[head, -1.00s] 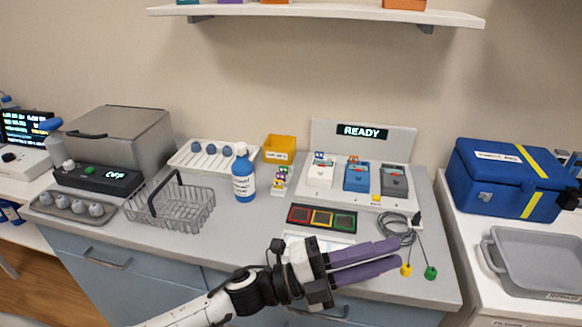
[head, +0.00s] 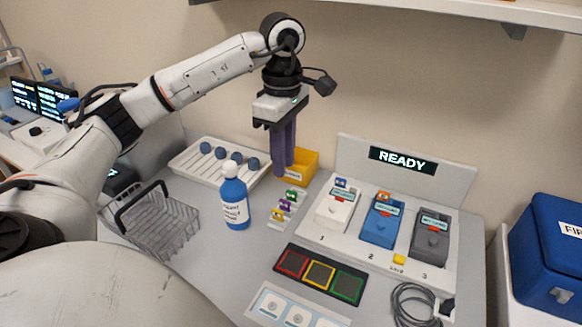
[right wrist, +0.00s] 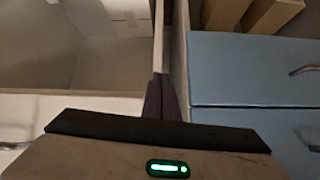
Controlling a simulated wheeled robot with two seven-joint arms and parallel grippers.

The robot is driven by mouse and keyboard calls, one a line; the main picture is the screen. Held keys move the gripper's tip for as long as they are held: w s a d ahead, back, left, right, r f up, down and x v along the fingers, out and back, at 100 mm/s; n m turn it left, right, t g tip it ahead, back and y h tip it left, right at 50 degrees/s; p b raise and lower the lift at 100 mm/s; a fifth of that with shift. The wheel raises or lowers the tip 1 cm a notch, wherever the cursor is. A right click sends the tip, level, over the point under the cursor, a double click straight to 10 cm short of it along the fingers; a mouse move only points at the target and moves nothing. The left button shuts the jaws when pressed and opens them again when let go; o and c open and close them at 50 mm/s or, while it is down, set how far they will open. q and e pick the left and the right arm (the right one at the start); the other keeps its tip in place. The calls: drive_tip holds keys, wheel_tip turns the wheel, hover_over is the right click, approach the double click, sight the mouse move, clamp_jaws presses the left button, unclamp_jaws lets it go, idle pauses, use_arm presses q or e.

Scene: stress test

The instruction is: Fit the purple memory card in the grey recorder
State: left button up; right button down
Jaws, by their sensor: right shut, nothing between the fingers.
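The purple memory card (head: 286,206) stands in a small white rack (head: 274,223), between a green card (head: 291,195) and a yellow card (head: 278,214). The grey recorder (head: 430,238) is the rightmost of three on the white stand, at number 3. My left gripper (head: 285,170) points down, its purple fingers in front of the yellow bin, up and slightly left of the rack in the picture. Its fingers look close together; whether they touch is unclear. My right gripper (right wrist: 161,85) shows only in the right wrist view, shut and empty, beside blue drawers.
A white recorder (head: 336,210) and a blue recorder (head: 382,224) stand left of the grey one. A blue bottle (head: 234,205) stands left of the rack. The yellow bin (head: 304,163) is behind it. A three-colour panel (head: 319,275) and coiled cable (head: 413,304) lie in front.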

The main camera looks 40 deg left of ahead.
use_arm(q)
drive_tip(key=f, duration=0.1)
drive_tip(key=b, duration=0.6)
hover_over(285, 201)
wheel_tip(285, 201, down, 6)
drive_tip(key=shift+s, duration=0.1)
drive_tip(key=shift+f+b, duration=0.45)
drive_tip(key=shift+f, duration=0.9)
clamp_jaws()
drive_tip(key=shift+r, duration=0.1)
